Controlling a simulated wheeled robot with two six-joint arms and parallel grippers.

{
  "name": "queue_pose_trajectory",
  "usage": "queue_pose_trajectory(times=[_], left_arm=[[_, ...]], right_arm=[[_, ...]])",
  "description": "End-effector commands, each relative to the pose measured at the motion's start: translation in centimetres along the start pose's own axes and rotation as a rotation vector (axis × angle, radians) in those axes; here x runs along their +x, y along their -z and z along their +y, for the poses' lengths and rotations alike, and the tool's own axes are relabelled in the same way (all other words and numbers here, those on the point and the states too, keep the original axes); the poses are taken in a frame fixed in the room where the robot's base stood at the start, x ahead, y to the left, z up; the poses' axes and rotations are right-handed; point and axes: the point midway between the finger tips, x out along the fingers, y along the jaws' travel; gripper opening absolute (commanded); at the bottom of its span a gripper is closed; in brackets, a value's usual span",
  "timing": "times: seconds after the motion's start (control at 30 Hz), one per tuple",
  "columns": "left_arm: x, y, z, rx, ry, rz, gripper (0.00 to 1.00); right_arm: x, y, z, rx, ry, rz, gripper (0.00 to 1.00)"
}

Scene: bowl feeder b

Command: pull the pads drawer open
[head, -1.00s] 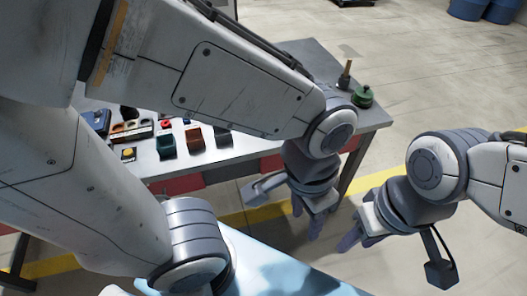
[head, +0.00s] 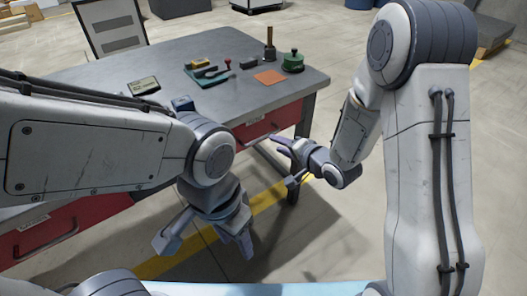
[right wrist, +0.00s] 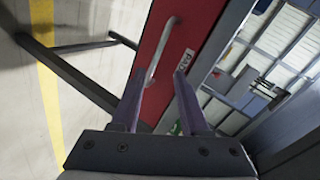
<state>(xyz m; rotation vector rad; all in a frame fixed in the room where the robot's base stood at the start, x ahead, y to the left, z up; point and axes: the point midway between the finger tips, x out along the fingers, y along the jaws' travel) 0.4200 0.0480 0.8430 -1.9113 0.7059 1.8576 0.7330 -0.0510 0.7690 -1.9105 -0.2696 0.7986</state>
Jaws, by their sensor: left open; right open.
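The pads drawer (head: 270,122) is the red front under the table's right end and looks shut. In the right wrist view its red front (right wrist: 192,22) carries a silver bar handle (right wrist: 154,62) and a small white label that seems to read "Pads". My right gripper (head: 284,162) is open in front of this drawer. In the right wrist view the open fingers (right wrist: 158,95) point at the front, with the handle between and beyond their tips; I see no grip on it. My left gripper (head: 205,245) is open and empty, low in front of the table.
Another red drawer (head: 75,225) with a handle is at the table's left, partly behind my left arm. On the grey tabletop (head: 170,70) stand a green round item (head: 292,61), an orange square (head: 270,77) and small tools. Floor at right is open.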

Motion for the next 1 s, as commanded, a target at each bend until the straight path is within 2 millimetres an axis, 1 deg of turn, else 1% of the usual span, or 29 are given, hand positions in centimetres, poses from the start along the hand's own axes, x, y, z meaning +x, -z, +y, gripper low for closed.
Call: queue_pose_trajectory(times=[0.03, 0.1, 0.23, 0.37, 0.47, 0.7, 0.8, 0.9, 1.0], left_arm=[[1.9, -0.1, -0.1, 0.0, 0.0, 0.0, 0.5], [2.6, -0.1, -0.2, 0.0, 0.0, 0.0, 0.5], [3.3, -0.2, -0.2, 0.0, 0.0, 0.001, 0.5], [3.4, -0.2, -0.2, 0.0, 0.0, 0.001, 0.5], [3.5, -0.2, -0.2, 0.0, 0.0, 0.001, 0.5], [4.0, -0.2, -0.3, 0.0, 0.0, 0.001, 0.5], [4.1, -0.2, -0.3, 0.0, 0.0, 0.001, 0.5], [4.2, -0.2, -0.3, 0.0, 0.0, 0.001, 0.5], [4.3, -0.2, -0.3, 0.0, 0.0, 0.001, 0.5]], right_arm=[[0.9, 0.0, 2.2, 0.078, 0.049, 0.005, 0.45], [1.1, 0.2, 2.9, 0.168, 0.117, 0.005, 0.45], [1.1, 0.5, 3.3, 0.269, 0.198, 0.001, 0.45], [1.8, 0.6, 3.0, 0.295, 0.224, -0.002, 0.45], [3.1, 0.6, 2.5, 0.294, 0.225, -0.004, 0.45], [7.6, 0.7, 1.6, 0.292, 0.224, -0.004, 0.45], [9.2, 0.8, 1.2, 0.292, 0.223, -0.003, 0.45], [10.3, 0.8, 1.0, 0.293, 0.222, -0.002, 0.45], [10.9, 0.9, 0.8, 0.294, 0.221, -0.002, 0.45]])
